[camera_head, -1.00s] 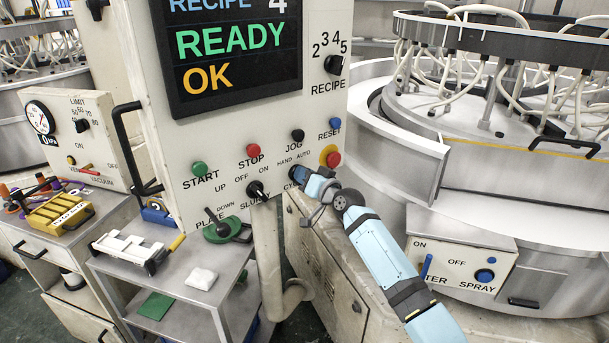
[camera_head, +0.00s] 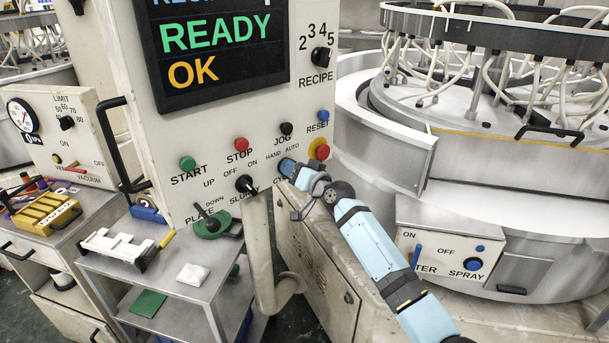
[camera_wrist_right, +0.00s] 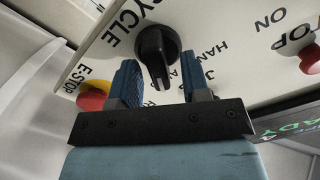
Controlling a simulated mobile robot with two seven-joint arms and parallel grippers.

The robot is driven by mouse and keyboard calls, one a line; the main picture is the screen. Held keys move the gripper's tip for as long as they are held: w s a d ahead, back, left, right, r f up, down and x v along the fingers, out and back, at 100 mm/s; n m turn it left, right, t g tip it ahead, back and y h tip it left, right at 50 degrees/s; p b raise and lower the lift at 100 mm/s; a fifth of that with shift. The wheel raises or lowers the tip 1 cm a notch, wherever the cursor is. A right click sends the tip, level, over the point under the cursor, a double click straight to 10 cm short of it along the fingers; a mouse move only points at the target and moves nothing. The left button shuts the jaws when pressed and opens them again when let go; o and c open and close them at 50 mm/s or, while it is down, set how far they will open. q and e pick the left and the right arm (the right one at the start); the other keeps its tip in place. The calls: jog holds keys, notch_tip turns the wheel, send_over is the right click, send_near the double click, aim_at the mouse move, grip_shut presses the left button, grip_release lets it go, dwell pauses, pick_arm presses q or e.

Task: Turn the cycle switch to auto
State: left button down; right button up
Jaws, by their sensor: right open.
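The cycle switch (camera_wrist_right: 157,50) is a black rotary knob on the cream control panel (camera_head: 215,135), above the word CYCLE as lettered there. In the right wrist view its bar points down the picture, between my fingers; the HAND and AUTO labels are partly covered. My right gripper (camera_wrist_right: 160,80) is open, one blue finger on either side of the knob; I cannot tell whether either touches it. In the head view my right gripper (camera_head: 286,170) is at the panel and hides the switch and part of its label. My left gripper is not in view.
The red emergency stop (camera_head: 321,150) with a yellow ring sits close beside my right gripper; it also shows in the wrist view (camera_wrist_right: 92,97). The black slurry switch (camera_head: 245,184) is to the left. A black jog button (camera_head: 286,129) is above.

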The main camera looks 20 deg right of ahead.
jog(key=b+v, duration=0.1)
jog(key=v, duration=1.2)
jog(key=shift+s+b, duration=0.25)
jog(key=shift+b, duration=0.1)
jog(key=shift+d, duration=0.15)
jog(key=s+a+f+n+g+h+p, duration=0.1)
jog(key=s+a+f+n+g, duration=0.1)
jog(key=s+f, duration=1.2)
jog(key=s+a+f+n+g+h+p, duration=0.2)
jog(key=s+a+f, duration=0.4)
jog(key=s+f, duration=0.7)
jog(key=s+n+g, duration=0.1)
jog(key=s, duration=0.6)
jog(key=shift+a+f+g, duration=0.3)
jog(key=shift+f+g, duration=0.1)
